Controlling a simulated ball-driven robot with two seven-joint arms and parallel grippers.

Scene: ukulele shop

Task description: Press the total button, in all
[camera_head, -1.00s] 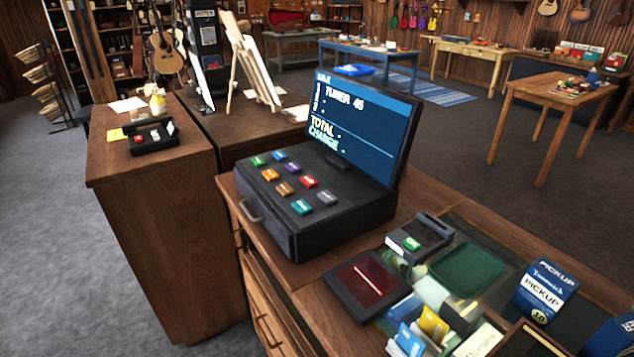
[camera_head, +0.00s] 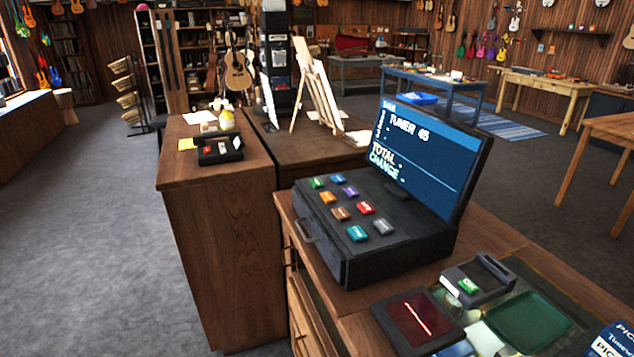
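The cash register (camera_head: 375,250) stands on the wooden counter right of centre, a black box with a tilted screen. Its screen (camera_head: 425,155) reads "TUNER 45", with "TOTAL" and "CHANGE" lines showing only dashes. Several coloured buttons sit on its sloped top: green (camera_head: 317,183), blue, purple, orange, brown, red (camera_head: 365,207), teal (camera_head: 357,233) and grey (camera_head: 383,227). Their labels are too small to read, so I cannot tell which one is total. Neither of my grippers is in view.
A card reader (camera_head: 478,279) and a dark scanner pad with a red line (camera_head: 418,318) lie right of the register. A small black tray (camera_head: 219,149) sits on the left counter (camera_head: 215,185). Grey floor (camera_head: 90,230) is open at left.

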